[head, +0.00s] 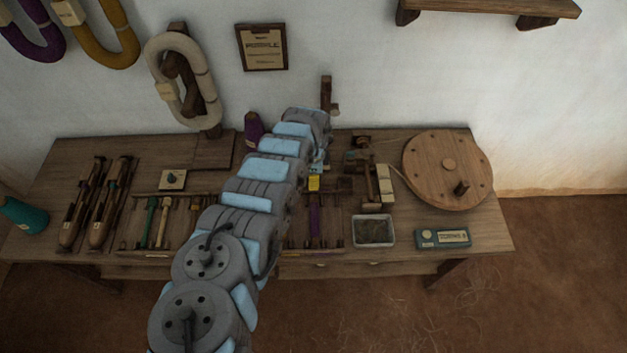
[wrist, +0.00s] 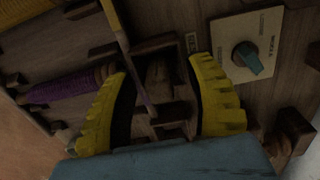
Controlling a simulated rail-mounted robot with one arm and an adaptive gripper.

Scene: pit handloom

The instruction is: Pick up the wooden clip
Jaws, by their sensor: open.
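In the wrist view my gripper (wrist: 161,70) is open, with one yellow finger on each side. A small brown wooden piece (wrist: 159,82), which looks like the wooden clip, lies between the fingers on the wooden bench. I cannot tell whether either finger touches it. In the head view my gripper (head: 315,182) shows as a yellow bit low over the middle of the bench. I cannot make out the clip there; my arm hides part of that area.
A purple-wound bobbin (wrist: 62,90) lies in a rack left of my fingers. A plate with a teal knob (wrist: 247,57) sits to their right. Dark wooden blocks stand close around. On the bench are a round wooden wheel (head: 447,168), a tray (head: 374,243) and a teal box (head: 428,238).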

